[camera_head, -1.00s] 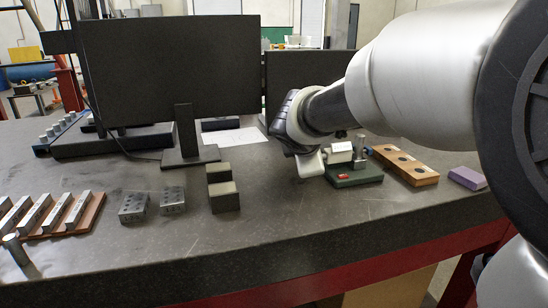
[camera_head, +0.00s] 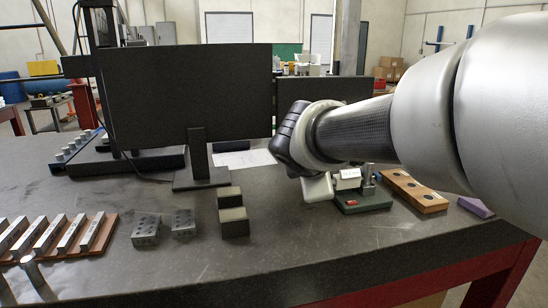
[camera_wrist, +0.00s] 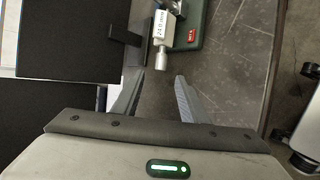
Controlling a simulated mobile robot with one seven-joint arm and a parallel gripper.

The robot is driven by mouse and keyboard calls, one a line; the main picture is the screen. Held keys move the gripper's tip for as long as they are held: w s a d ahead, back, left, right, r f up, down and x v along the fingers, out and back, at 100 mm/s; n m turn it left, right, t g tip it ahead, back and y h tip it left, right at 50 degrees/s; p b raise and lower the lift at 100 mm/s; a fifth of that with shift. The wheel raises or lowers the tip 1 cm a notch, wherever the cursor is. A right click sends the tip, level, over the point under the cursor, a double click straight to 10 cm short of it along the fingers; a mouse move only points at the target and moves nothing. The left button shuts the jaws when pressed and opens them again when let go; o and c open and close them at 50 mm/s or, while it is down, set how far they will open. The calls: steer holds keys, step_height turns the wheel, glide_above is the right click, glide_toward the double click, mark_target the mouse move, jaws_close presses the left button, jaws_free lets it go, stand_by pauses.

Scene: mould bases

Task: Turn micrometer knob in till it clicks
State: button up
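The micrometer (camera_wrist: 163,28) with its white label is held on a dark green base (camera_wrist: 190,40) with a small red tag. Its round metal knob (camera_wrist: 161,62) points toward my gripper (camera_wrist: 160,77) in the wrist view. My gripper is open, with its two grey fingers apart. The knob's end lies just ahead of the fingertips, roughly centred between them, and the fingers appear not to touch it. In the head view, the micrometer's label (camera_head: 349,174) and green base (camera_head: 362,203) show behind my wrist, which hides the knob.
A wooden block with dark holes (camera_head: 414,191) and a purple block (camera_head: 475,207) lie right of the base. Dark blocks (camera_head: 233,222), drilled metal blocks (camera_head: 146,231) and a monitor (camera_head: 190,95) stand to the left.

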steer(key=p+v, duration=0.2)
steer(key=v, duration=0.7)
steer(key=shift+s+r, duration=0.15)
steer(key=shift+s, duration=0.1)
steer(key=s+d+f+m+g+y, duration=0.1)
steer(key=s+d+f+m+g, duration=0.15)
steer(key=s+f+m, duration=0.4)
steer(key=s+d+f+m+g+y, duration=0.1)
steer(key=s+d+f+m+g, duration=0.15)
steer(key=s+m, duration=0.65)
step_height(320, 180, up, 21)
steer(key=m+y+p, duration=0.1)
steer(key=m+p, duration=0.1)
steer(key=p, duration=2)
steer(key=shift+s+a+m+t+p, duration=0.2)
steer(key=shift+s+m+t+p, duration=0.1)
steer(key=shift+m+p, duration=0.05)
steer(key=shift+d, duration=0.1)
